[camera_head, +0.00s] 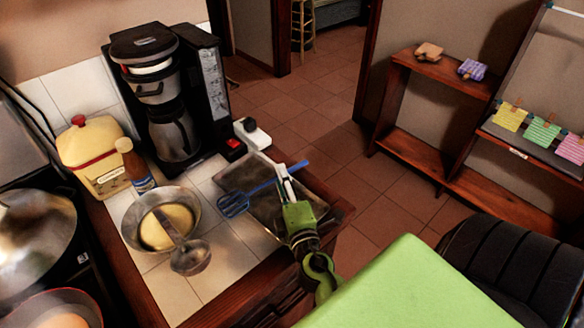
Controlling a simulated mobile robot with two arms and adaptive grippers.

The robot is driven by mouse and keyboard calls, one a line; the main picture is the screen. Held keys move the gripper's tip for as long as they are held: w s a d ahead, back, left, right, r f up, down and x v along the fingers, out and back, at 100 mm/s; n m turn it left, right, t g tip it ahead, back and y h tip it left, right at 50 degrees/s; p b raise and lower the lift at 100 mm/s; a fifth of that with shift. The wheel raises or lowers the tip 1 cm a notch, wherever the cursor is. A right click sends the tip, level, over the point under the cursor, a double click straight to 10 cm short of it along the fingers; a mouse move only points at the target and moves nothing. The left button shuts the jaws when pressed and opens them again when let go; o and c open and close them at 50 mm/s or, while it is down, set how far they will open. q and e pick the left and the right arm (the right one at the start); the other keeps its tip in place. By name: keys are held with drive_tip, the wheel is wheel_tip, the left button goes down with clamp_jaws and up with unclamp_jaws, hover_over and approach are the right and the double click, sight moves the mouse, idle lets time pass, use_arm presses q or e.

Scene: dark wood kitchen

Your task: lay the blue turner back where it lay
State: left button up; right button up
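The blue turner (262,189) has a slotted head (234,204) at the left and a thin handle rising to the right. My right gripper (287,175) reaches in from the lower right, its pale fingers closed about the handle. The turner's head is over the left part of a dark, flat tray (262,214) on the tiled counter. I cannot tell whether the turner touches the tray or hangs just above it. My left gripper is not in view.
A metal pan (133,222) with yellow contents and a ladle (190,255) stand left of the tray. Behind are a coffee maker (170,95), a brown bottle (133,165) and a yellow canister (90,150). A white-and-red item (250,134) is beyond the tray. A black chair (520,255) stands at right.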

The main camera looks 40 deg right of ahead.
drive_tip(key=shift+s+a+f+b, duration=0.2)
drive_tip(key=shift+s+f+b, duration=0.05)
drive_tip(key=shift+s+b, duration=0.25)
drive_tip(key=shift+s+a+f+b, duration=0.25)
drive_tip(key=shift+s+b, duration=0.15)
drive_tip(key=shift+s, duration=0.1)
drive_tip(key=b+v, duration=0.1)
drive_tip(key=v, duration=0.1)
drive_tip(key=b+v, duration=0.2)
drive_tip(key=v, duration=0.1)
drive_tip(key=b+v, duration=0.1)
drive_tip(key=v, duration=0.2)
drive_tip(key=shift+r+b, duration=0.3)
drive_tip(key=shift+r, duration=0.05)
drive_tip(key=shift+s+a+r+b, duration=0.1)
drive_tip(key=shift+s+b, duration=0.1)
drive_tip(key=shift+s, duration=0.15)
drive_tip(key=shift+s+a+r+b, duration=0.1)
drive_tip(key=shift+s+b, duration=0.05)
drive_tip(key=shift+s, duration=0.15)
drive_tip(key=shift+s+r, duration=0.15)
drive_tip(key=shift+s, duration=0.05)
